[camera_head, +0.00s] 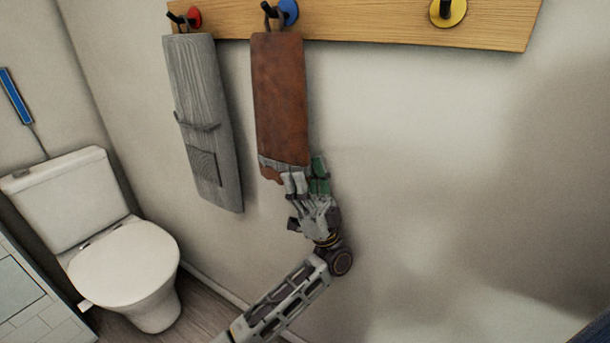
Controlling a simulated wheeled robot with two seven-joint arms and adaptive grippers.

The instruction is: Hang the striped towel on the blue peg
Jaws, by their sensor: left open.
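A rust-brown towel (279,95) hangs by a dark loop from the blue peg (288,12), with a grey band near its lower edge. A grey towel (200,105) with fine lengthwise lines like wood grain hangs from the red peg (193,16) to its left. I cannot tell for certain which one is the striped towel. My left gripper (305,180) is open at the brown towel's bottom edge. Its fingers overlap the lower right corner; whether they touch it I cannot tell. A green piece (320,176) shows at the fingers. My right gripper is out of view.
The pegs sit on a wooden board (370,22) on the wall. A yellow peg (447,11) at the right has nothing on it. A white toilet (122,262) stands at lower left. The wall right of the towels is clear.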

